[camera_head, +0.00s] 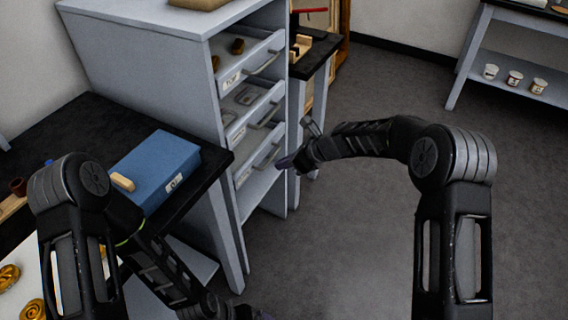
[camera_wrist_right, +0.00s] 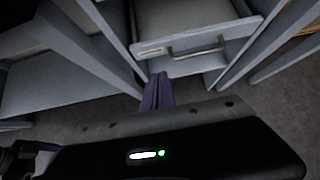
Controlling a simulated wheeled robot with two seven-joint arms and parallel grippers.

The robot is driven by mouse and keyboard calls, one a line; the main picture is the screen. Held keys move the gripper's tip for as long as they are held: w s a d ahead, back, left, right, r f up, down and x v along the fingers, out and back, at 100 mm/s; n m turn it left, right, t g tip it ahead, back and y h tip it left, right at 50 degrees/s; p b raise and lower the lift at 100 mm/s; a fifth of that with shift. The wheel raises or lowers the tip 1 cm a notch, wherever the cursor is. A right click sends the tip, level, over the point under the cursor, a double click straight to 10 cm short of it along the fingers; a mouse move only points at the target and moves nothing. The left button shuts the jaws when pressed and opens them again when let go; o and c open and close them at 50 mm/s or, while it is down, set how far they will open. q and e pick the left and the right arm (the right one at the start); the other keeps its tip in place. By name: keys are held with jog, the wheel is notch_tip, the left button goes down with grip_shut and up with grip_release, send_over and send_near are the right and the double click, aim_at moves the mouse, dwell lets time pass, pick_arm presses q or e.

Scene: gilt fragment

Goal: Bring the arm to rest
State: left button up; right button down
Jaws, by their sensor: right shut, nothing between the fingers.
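My right arm reaches in from the right in the head view, bent at the elbow and pointing left. Its gripper (camera_head: 284,162) is in the air in front of the grey drawer cabinet (camera_head: 160,42). In the right wrist view the right gripper's fingers (camera_wrist_right: 158,92) are together, with nothing between them. A drawer front with a metal handle (camera_wrist_right: 197,48) lies beyond the fingertips; I cannot tell the exact gap. My left arm hangs low at the left in the head view, beside the black-topped table. Its gripper fingers cannot be made out.
A blue box (camera_head: 157,168) sits on the black-topped table (camera_head: 78,120). The cabinet's open-topped drawers (camera_head: 252,62) hold small items. A shelf (camera_head: 520,88) with several white cups stands at the far right. The floor (camera_head: 350,235) in the middle is clear.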

dwell(0.5)
jog(key=s+d+f+n+h, duration=0.2)
jog(key=s+d+f+n, duration=0.1)
jog(key=s+f+n, duration=0.35)
jog(key=s+d+f+n+h, duration=0.2)
jog(key=s+f+n, duration=0.4)
jog(key=f+n, duration=0.15)
jog(key=s+f+n+g+p, duration=0.1)
jog(key=s+n, duration=0.3)
jog(key=s, duration=0.9)
jog(key=s+a+f+n+g+p, duration=0.1)
jog(key=s+f+n+g, duration=0.1)
jog(key=s, duration=1.2)
jog(key=n+g, duration=0.1)
jog(key=n, duration=0.1)
jog(key=shift+a+f+n+y+p, duration=0.2)
jog(key=shift+f+n+y+p, duration=0.1)
jog(key=shift+f, duration=0.05)
